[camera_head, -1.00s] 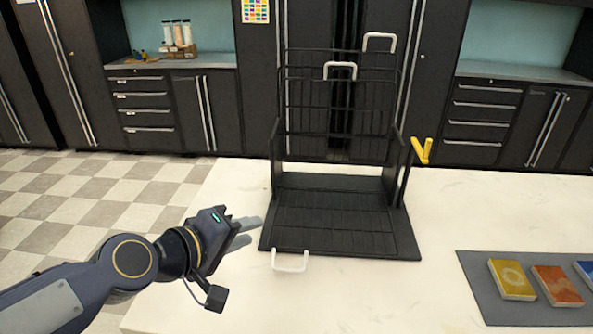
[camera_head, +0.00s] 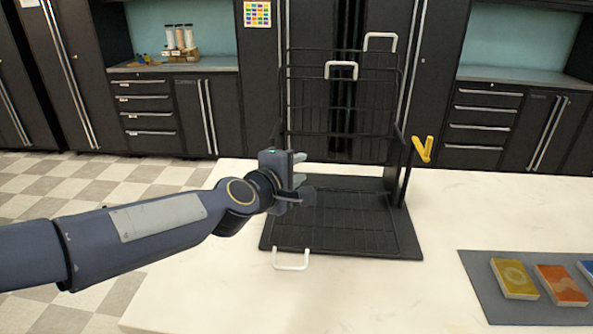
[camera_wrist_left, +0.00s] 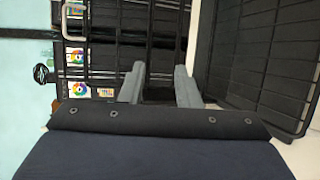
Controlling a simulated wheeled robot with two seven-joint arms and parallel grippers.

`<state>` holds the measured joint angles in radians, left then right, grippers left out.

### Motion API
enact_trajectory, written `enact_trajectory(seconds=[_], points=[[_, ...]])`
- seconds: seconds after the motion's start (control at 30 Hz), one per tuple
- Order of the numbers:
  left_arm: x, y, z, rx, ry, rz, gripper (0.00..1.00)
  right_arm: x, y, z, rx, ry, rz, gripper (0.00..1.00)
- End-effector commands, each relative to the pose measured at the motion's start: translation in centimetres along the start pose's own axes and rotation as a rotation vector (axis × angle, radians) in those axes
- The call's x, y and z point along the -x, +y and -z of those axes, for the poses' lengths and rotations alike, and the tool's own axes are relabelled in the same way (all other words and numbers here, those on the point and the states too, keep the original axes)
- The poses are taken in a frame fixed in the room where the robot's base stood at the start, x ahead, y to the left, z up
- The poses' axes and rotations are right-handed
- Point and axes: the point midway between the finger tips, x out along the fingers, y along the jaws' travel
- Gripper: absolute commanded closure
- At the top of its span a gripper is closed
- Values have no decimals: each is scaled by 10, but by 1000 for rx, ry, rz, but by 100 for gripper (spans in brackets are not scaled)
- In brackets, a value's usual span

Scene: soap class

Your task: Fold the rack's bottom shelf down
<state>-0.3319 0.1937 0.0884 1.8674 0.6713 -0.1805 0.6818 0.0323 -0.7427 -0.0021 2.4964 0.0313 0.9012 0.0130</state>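The black wire rack (camera_head: 390,186) stands on the white table. Its bottom shelf (camera_head: 345,228) lies flat over the base, with a white handle (camera_head: 291,267) at the front edge. Two upper shelves stand upright at the back, with a middle white handle (camera_head: 341,65) and a top white handle (camera_head: 380,36). My left gripper (camera_head: 299,168) is at the rack's left side, above the base, and covers part of that side. In the left wrist view its two fingers (camera_wrist_left: 158,84) are apart with nothing between them; dark grid panels (camera_wrist_left: 278,55) show at right. My right gripper is not in view.
A yellow hook-shaped part (camera_head: 423,149) stands at the rack's right side. A grey mat (camera_head: 490,285) with several coloured blocks lies at the front right. The table in front of the rack is clear. Dark cabinets (camera_head: 150,105) stand behind.

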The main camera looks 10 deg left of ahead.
Motion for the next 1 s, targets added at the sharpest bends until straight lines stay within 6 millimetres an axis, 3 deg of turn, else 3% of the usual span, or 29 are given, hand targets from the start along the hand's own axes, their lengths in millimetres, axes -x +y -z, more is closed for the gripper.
enact_trajectory(seconds=[0.23,0.47,1.0], points=[[-1,0,0,0,0,-1,71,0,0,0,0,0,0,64],[-1,0,0,0,0,0,100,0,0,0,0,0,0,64],[0,0,0,0,0,0,100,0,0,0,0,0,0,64]])
